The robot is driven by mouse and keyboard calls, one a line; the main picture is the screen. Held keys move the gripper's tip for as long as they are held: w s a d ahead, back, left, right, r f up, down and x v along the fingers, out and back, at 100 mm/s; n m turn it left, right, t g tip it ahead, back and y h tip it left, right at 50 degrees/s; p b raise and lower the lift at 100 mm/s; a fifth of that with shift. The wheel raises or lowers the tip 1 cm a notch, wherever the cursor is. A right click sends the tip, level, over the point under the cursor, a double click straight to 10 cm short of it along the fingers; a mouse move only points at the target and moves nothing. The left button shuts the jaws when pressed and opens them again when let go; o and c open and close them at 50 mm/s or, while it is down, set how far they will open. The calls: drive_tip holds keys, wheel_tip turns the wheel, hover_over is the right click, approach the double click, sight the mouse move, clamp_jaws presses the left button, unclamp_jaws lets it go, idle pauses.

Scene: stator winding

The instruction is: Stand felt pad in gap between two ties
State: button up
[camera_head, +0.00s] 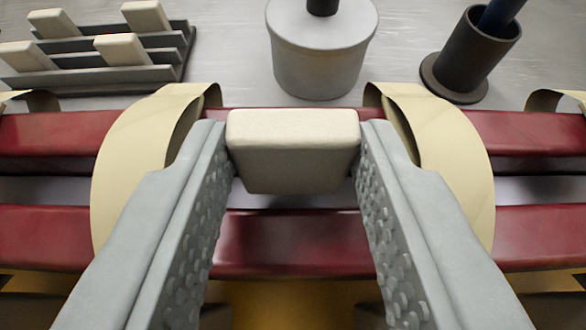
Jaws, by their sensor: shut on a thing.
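My gripper (293,165) is shut on a cream felt pad (293,160), one grey textured finger on each side of it. The pad is a block with rounded edges, held level between the fingertips. It shows over the space between two dark red bars (45,238), midway between two cream ties. The left tie (135,150) and the right tie (450,165) loop over the bars. My fingers partly cover the inner edges of both ties. The pad's underside is hidden, so I cannot tell whether it touches the bars.
A dark ridged rack (85,75) with several cream pads (123,49) stands at the back left. A grey lidded pot (322,60) is at the back middle. A dark cup (470,55) on a round base, holding a blue thing, is at the back right. More ties show at both edges.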

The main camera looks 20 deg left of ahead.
drive_tip(key=o, duration=1.1)
drive_tip(key=shift+s, duration=0.1)
drive_tip(key=v, duration=1.7)
drive_tip(key=shift+s+r, duration=0.1)
drive_tip(key=shift+r, duration=0.05)
drive_tip(key=s+d+r+m+t+h, duration=0.1)
drive_tip(key=s+d, duration=0.5)
drive_tip(key=s, duration=0.4)
drive_tip(key=s+d+r+m+t+h, duration=0.1)
drive_tip(key=s+d+r+t, duration=0.1)
drive_tip(key=s+d, duration=0.5)
drive_tip(key=s+d+r+m+t+h, duration=0.1)
drive_tip(key=s+d, duration=0.5)
drive_tip(key=s, duration=0.8)
drive_tip(key=shift+s+d+r+t+h, duration=0.2)
drive_tip(key=shift+d+t+h, duration=0.15)
drive_tip(key=shift+t, duration=0.15)
